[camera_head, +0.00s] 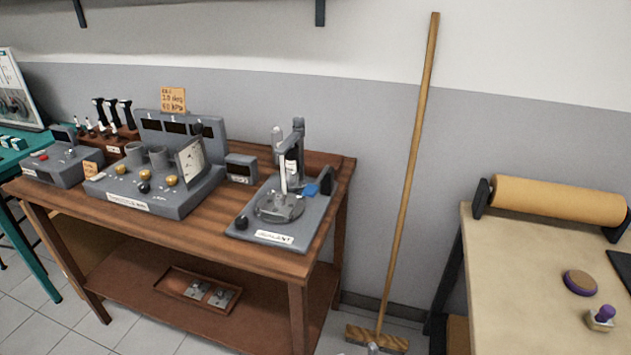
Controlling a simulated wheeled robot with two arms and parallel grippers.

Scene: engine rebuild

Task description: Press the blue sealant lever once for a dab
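The blue sealant lever (311,190) is on the right side of the grey sealant station (295,238), at the right end of the wooden bench. The station also has a round grey plate (278,209), an upright dispenser with a white tube (281,178), and a black knob (241,222) at its front left. Its label is only partly readable.
The wooden bench (213,221) also carries a grey gauge console (180,200) and a smaller grey unit (60,170). A broom (411,165) leans on the wall right of the bench. A beige table (500,270) with a paper roll (555,201) stands at right.

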